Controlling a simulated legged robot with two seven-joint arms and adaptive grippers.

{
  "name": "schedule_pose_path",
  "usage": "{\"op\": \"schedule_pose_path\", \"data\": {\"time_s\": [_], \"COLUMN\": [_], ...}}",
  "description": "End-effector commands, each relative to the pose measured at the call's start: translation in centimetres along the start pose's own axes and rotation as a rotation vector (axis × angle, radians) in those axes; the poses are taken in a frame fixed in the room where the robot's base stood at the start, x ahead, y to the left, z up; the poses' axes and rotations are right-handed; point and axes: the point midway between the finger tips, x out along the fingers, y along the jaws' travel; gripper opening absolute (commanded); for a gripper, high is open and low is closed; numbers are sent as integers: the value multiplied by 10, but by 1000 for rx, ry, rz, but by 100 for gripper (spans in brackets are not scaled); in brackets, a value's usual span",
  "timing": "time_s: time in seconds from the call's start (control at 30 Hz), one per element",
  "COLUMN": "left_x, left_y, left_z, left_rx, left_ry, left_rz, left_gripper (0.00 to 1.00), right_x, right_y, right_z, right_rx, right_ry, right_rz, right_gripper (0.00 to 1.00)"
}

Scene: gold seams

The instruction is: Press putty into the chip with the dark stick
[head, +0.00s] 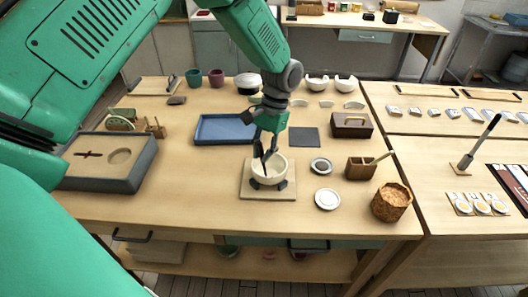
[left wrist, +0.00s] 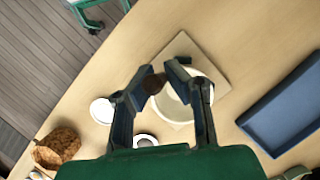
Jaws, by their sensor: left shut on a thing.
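A cream bowl (head: 270,175) stands on a square wooden board (head: 250,192) with dark holders at its foot. It also shows in the left wrist view (left wrist: 174,108). My left gripper (head: 266,154) is over the bowl, fingers pointing down at its opening. It is shut on the dark stick (left wrist: 153,84), whose brown round end shows between the fingertips in the left wrist view. I cannot tell whether the stick touches the bowl. The chip and any putty in it cannot be made out. My right gripper is not in view.
A grey-rimmed round dish (head: 321,166) and a white dish (head: 327,199) lie right of the board. A wooden box (head: 360,168) and a cork-coloured pot (head: 391,202) stand further right. A blue tray (head: 222,128) lies behind left. Bare table lies left of the board.

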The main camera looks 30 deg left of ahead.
Motion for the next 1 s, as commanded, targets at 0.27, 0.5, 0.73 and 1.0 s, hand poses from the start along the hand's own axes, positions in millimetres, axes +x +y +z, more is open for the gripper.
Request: {"op": "schedule_pose_path", "data": {"time_s": [0.27, 0.5, 0.73, 1.0], "left_x": [-2, 0, 2, 2], "left_y": [5, 3, 1, 1], "left_z": [0, 0, -1, -1], "left_rx": [0, 0, 0, 0], "left_ry": [0, 0, 0, 0], "left_rz": [-2, -1, 0, -1], "left_gripper": [0, 0, 0, 0], "right_x": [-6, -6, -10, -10], "right_y": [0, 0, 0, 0], "right_z": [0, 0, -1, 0], "right_rx": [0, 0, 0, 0], "right_ry": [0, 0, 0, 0], "right_rz": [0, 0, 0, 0], "right_gripper": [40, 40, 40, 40]}}
